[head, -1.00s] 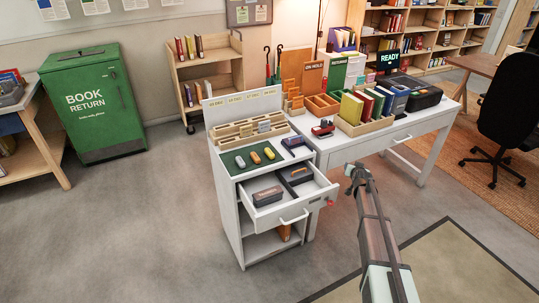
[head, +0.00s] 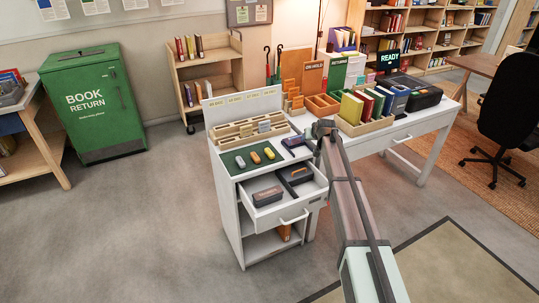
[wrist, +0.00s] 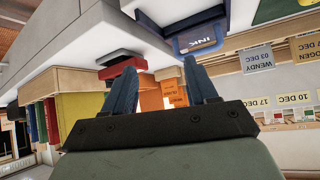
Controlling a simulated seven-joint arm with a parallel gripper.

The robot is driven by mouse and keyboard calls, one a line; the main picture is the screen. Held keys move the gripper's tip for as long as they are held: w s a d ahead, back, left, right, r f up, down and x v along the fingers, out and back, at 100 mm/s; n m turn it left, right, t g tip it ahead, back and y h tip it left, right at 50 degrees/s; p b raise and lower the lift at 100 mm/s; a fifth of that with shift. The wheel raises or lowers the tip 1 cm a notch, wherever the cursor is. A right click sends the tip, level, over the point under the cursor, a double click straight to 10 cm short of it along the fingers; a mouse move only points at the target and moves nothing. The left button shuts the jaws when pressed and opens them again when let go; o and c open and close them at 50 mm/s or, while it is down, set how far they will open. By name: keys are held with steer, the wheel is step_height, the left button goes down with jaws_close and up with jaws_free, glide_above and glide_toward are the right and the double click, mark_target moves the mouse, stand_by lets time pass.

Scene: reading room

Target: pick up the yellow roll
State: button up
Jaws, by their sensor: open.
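The yellow roll (head: 269,153) lies on the green mat (head: 236,168) on top of the white cabinet, at the right end of a row with an orange roll (head: 255,158) and a grey roll (head: 240,162). My gripper (head: 322,130) is to the right of the mat, by the cabinet and desk, apart from the yellow roll. In the wrist view my gripper (wrist: 162,84) shows two blue fingers spread apart with nothing held between them.
A dark blue ink pad (head: 294,141) sits right of the mat; it also shows in the wrist view (wrist: 198,40). A card tray (head: 247,131) stands behind the mat. Below, an open drawer (head: 290,212) holds boxes. A book crate (head: 362,124) stands on the desk.

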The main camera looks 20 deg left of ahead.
steer(key=s+a+r+n+g+h, duration=0.1)
steer(key=s+a+r+n+g, duration=0.5)
steer(key=s+a, duration=0.65)
steer(key=m, duration=0.2)
glide_above(270, 152)
steer(key=s+d, duration=0.1)
steer(key=s, duration=0.1)
steer(key=shift+t, duration=0.4)
steer(key=f, duration=0.7)
steer(key=shift+w+d+f, duration=0.15)
steer(key=shift+w+d, duration=0.05)
steer(key=shift+x, duration=2.5)
steer(key=shift+w, duration=0.1)
steer(key=shift+c, duration=0.2)
jaws_close()
